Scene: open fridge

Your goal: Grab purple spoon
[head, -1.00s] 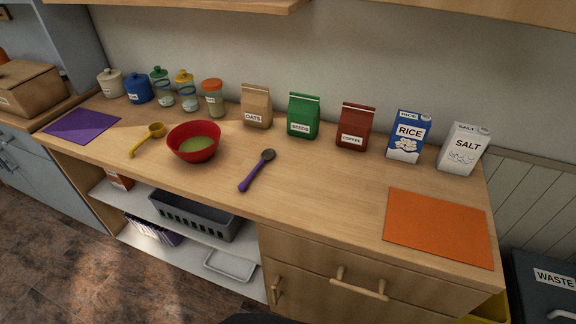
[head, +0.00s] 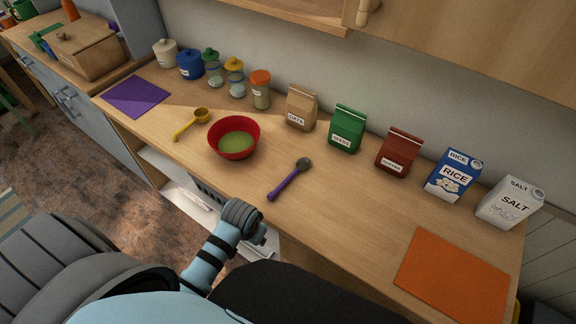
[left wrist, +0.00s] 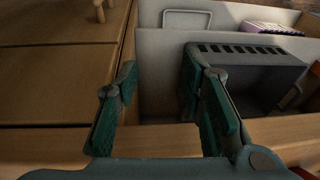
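The purple spoon (head: 288,183) lies on the wooden counter, its grey bowl pointing away toward the back and its purple handle toward the front edge. My left arm rises in front of the counter in the head view, short of the spoon; its fingers are not clear there. In the left wrist view my left gripper (left wrist: 158,66) is open and empty, with its green fingers spread in front of the drawers and shelves. The spoon does not show in that view. My right gripper is not in view.
A red bowl (head: 234,153) with green contents stands left of the spoon, and a yellow scoop (head: 191,123) lies beyond it. The seeds bag (head: 346,130) and other packages line the back. An orange mat (head: 453,275) lies at right. A grey basket (left wrist: 262,72) sits on the shelf below.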

